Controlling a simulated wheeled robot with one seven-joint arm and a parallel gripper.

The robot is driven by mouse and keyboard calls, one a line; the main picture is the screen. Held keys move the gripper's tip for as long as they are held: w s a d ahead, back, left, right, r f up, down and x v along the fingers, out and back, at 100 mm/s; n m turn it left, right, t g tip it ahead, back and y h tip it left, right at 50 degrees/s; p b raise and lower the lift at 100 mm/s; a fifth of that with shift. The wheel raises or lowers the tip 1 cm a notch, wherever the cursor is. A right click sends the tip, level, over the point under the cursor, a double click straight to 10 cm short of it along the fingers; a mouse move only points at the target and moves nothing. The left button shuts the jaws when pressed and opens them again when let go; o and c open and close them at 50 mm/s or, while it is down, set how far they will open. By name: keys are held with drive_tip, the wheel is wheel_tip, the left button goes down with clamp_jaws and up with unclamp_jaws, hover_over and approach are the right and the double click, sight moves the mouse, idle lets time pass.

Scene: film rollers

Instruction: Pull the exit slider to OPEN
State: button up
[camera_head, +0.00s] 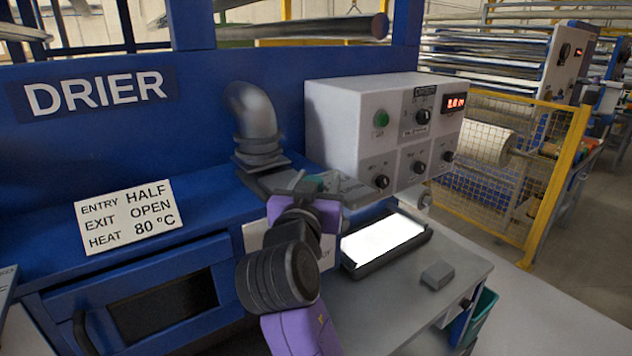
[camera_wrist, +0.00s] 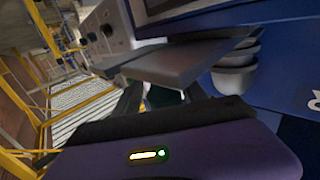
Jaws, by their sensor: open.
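My gripper (camera_head: 300,188) is at the blue drier (camera_head: 200,100), just below the control box and beside the grey elbow pipe (camera_head: 252,118). In the wrist view its dark fingers (camera_wrist: 162,98) are apart. A flat grey plate (camera_wrist: 175,62) lies close beyond the fingers and also shows behind the gripper in the head view (camera_head: 345,190). I cannot tell whether this plate is part of the exit slider. No slider label is readable, and my arm hides part of this area. I see nothing clearly held between the fingers.
A white sign (camera_head: 128,216) reads ENTRY HALF, EXIT OPEN, HEAT 80 °C. The grey control box (camera_head: 345,115) with knobs overhangs on the right. A lit panel (camera_head: 385,240) and small grey block (camera_head: 437,275) are on the grey table (camera_head: 400,310). A yellow fence (camera_head: 555,190) stands beyond.

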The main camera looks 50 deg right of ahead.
drive_tip(key=shift+o, duration=0.3)
drive_tip(key=shift+a, duration=0.3)
drive_tip(key=b+v, duration=0.2)
drive_tip(key=v, duration=0.5)
drive_tip(key=shift+s+a, duration=0.1)
drive_tip(key=shift+s, duration=0.05)
